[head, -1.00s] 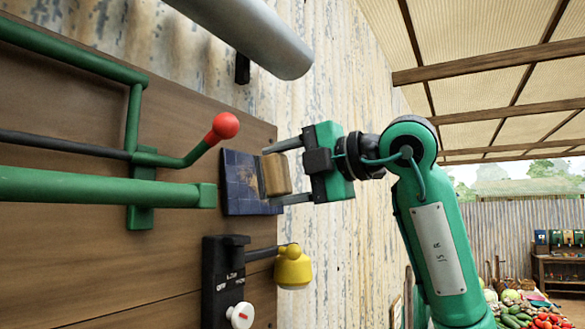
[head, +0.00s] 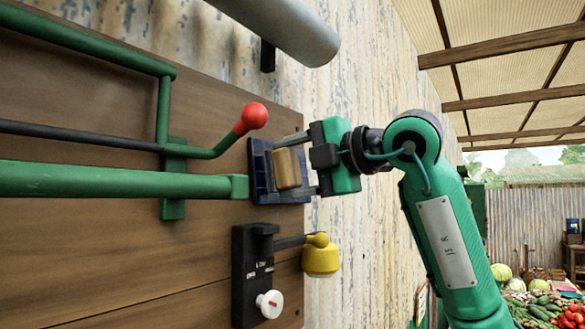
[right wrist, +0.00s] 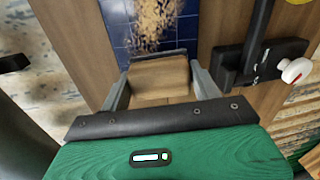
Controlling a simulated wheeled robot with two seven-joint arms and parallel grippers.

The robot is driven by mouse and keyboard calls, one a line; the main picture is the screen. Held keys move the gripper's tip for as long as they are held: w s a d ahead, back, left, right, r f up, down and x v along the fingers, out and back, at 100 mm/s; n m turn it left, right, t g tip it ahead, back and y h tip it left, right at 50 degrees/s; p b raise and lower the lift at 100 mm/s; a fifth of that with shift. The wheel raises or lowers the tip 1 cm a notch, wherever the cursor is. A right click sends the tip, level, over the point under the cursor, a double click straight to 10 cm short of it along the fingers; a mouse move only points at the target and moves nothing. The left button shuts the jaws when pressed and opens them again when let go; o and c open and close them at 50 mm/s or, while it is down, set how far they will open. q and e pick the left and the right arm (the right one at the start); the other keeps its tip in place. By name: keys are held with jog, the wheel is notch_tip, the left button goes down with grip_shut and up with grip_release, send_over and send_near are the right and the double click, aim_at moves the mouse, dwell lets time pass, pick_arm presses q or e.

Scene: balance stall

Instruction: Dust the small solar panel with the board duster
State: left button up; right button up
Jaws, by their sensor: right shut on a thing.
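The small solar panel (head: 262,182) is a dark blue tiled square on the wooden board. In the right wrist view the panel (right wrist: 118,32) carries a patch of brown dust (right wrist: 153,22) beyond the duster. The board duster (head: 287,168) is a tan wooden block, also seen in the right wrist view (right wrist: 160,76). My right gripper (head: 286,167) is shut on the duster, one finger on each side, and holds it in front of the panel. The duster hides part of the panel, and I cannot tell whether its face touches. My left gripper is not in view.
A green lever with a red knob (head: 254,115) and a green bar (head: 110,182) stand left of the panel. A black switch box (head: 250,265) and a yellow fitting (head: 321,255) are below. A grey cylinder (head: 285,28) juts out above.

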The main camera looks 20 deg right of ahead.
jog(key=shift+x, duration=0.95)
